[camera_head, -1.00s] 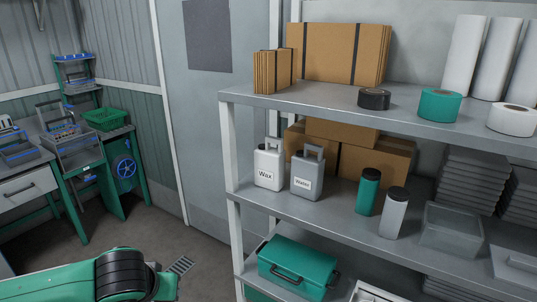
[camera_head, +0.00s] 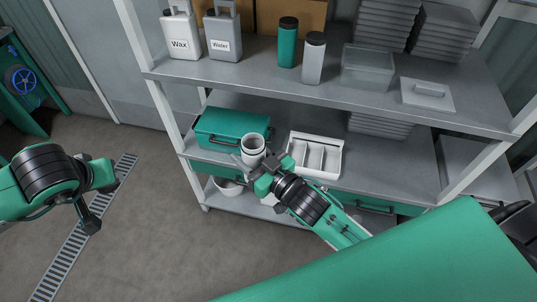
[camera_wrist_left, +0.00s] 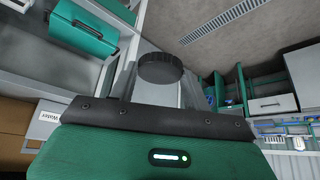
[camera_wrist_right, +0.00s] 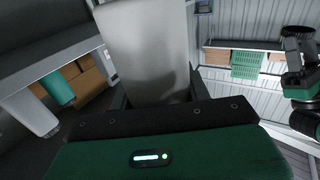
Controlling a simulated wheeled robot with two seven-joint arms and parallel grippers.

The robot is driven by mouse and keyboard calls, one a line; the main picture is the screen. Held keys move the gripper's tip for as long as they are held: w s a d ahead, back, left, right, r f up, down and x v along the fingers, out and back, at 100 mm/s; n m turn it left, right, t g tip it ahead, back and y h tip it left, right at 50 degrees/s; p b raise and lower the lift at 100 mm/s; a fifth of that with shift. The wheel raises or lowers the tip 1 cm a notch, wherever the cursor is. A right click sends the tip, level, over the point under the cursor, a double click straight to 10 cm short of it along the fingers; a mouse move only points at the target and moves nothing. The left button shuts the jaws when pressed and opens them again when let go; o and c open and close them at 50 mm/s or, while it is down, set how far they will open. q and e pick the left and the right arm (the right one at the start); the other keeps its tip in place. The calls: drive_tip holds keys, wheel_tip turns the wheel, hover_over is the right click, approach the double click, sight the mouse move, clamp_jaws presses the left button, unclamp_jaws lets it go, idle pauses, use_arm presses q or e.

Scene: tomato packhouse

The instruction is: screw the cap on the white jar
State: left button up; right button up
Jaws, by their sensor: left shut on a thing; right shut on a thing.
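The white jar (camera_head: 253,142) stands upright with its round top uncovered, in front of the lower shelf in the head view. My right gripper (camera_head: 250,161) is shut on it, and the jar's pale wall (camera_wrist_right: 150,50) fills the middle of the right wrist view. My left gripper (camera_head: 93,211) hangs over the floor at the left, well apart from the jar. It is shut on the black cap, whose ribbed round form (camera_wrist_left: 160,70) shows between the fingers in the left wrist view. In the head view the fingers partly hide the cap.
A shelf rack (camera_head: 420,115) stands ahead. It holds a green toolbox (camera_head: 232,127) and a white divided tray (camera_head: 318,142) close behind the jar, and green (camera_head: 287,45) and white (camera_head: 312,62) black-lidded containers above. Open floor lies between my arms.

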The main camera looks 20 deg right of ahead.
drive_tip(key=w+a+n+g+y, duration=0.2)
drive_tip(key=a+n+y, duration=0.1)
drive_tip(key=a, duration=0.3)
drive_tip(key=shift+w+r+g+y, duration=0.2)
drive_tip(key=shift+w+g+y, duration=0.1)
drive_tip(key=shift+w+y, duration=0.15)
use_arm(q)
drive_tip(key=shift+d, duration=0.1)
use_arm(e)
drive_tip(key=shift+s, duration=0.1)
use_arm(q)
drive_tip(key=shift+w+d+n+y, duration=0.3)
drive_tip(key=shift+d+n+y, duration=0.2)
drive_tip(key=shift+n, duration=0.4)
drive_tip(key=d+r+m+g+h, duration=0.1)
drive_tip(key=d+r+m+g, duration=0.2)
drive_tip(key=d+m, duration=0.5)
drive_tip(key=w+d+r+m+g+h, duration=0.1)
drive_tip(key=d+r+m+g, duration=0.3)
drive_tip(key=d+m, duration=0.5)
drive_tip(key=d+r+m+g+h, duration=0.2)
drive_tip(key=d+r+m+g, duration=0.2)
drive_tip(key=d+m, duration=0.5)
drive_tip(key=shift+w+r+m, duration=0.2)
drive_tip(key=shift+w+m, duration=0.15)
drive_tip(key=shift+m, duration=2.65)
